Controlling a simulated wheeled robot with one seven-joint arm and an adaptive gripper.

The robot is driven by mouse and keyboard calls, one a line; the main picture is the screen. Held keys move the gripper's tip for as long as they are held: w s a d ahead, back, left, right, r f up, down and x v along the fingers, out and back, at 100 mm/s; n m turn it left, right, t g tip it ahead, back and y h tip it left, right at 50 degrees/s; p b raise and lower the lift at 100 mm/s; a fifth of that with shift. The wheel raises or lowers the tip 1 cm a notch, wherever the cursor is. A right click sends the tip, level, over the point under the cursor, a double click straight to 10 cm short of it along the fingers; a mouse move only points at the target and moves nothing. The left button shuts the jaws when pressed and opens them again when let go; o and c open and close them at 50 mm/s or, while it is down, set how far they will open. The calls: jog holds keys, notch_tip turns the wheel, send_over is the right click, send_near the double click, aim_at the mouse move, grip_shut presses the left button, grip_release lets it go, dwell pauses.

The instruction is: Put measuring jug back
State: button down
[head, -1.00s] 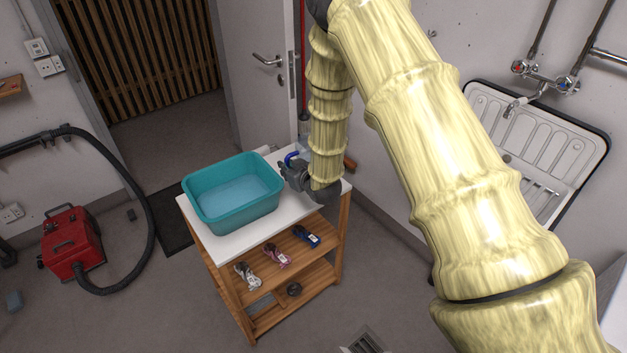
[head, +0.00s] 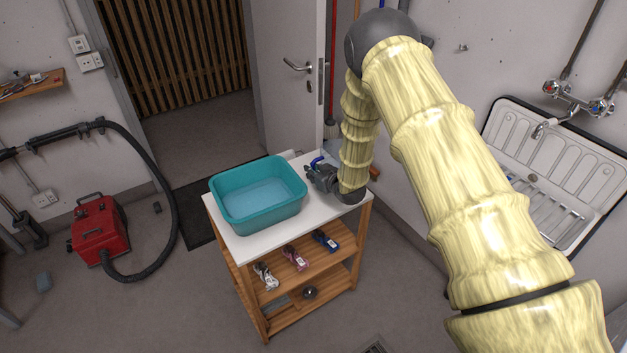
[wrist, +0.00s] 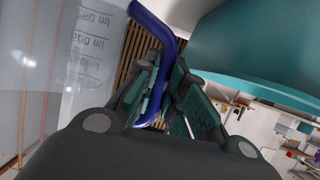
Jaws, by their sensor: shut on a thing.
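The measuring jug (wrist: 88,60) is clear, with printed ml marks and a blue handle (wrist: 164,52). It fills the left of the wrist view. My gripper (wrist: 168,95) is shut on the blue handle, with dark fingers on either side of it. In the head view my gripper (head: 318,176) is at the right rear of the trolley's white top (head: 245,247), right of the teal tub (head: 258,215). The blue handle (head: 318,161) shows just above it. The jug's clear body is hard to make out there, and I cannot tell whether it touches the top.
The teal tub stands close beside my gripper. Small bundled items, white (head: 265,276), pink (head: 296,258) and blue (head: 326,241), lie on the wooden shelf below. A red machine (head: 99,230) with a hose is at left. A sink (head: 555,175) hangs at right.

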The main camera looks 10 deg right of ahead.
jog(key=shift+f+p, duration=0.7)
jog(key=shift+f, duration=1.4)
jog(key=shift+f, duration=0.15)
jog(key=c, duration=1.8)
grip_release()
jog(key=shift+o, duration=0.2)
